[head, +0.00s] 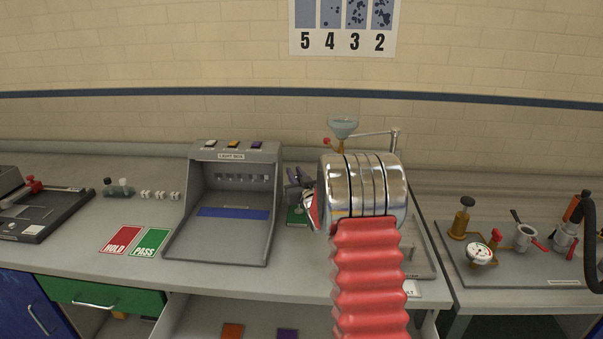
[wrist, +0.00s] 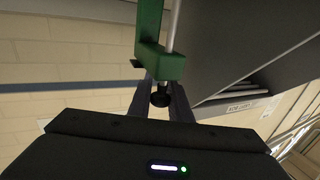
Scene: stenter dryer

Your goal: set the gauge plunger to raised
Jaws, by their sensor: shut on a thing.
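The gauge has a green frame (wrist: 160,62), seen close in the wrist view. A thin metal rod passes through it and ends in a black knob, the plunger's end (wrist: 160,99). My gripper (wrist: 159,100) is shut on the knob, with one dark finger on each side of it. In the head view my gripper (head: 300,187) is just right of the light box, over the green gauge base (head: 297,216). My own wrist and arm hide part of the gauge there. I cannot tell the plunger's height from the head view.
The grey light box (head: 228,153) stands close on the left of the gauge. A glass funnel (head: 343,128) on a stand is behind my arm. HOLD (head: 119,240) and PASS (head: 150,242) cards lie at the front left. An open drawer is below the bench.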

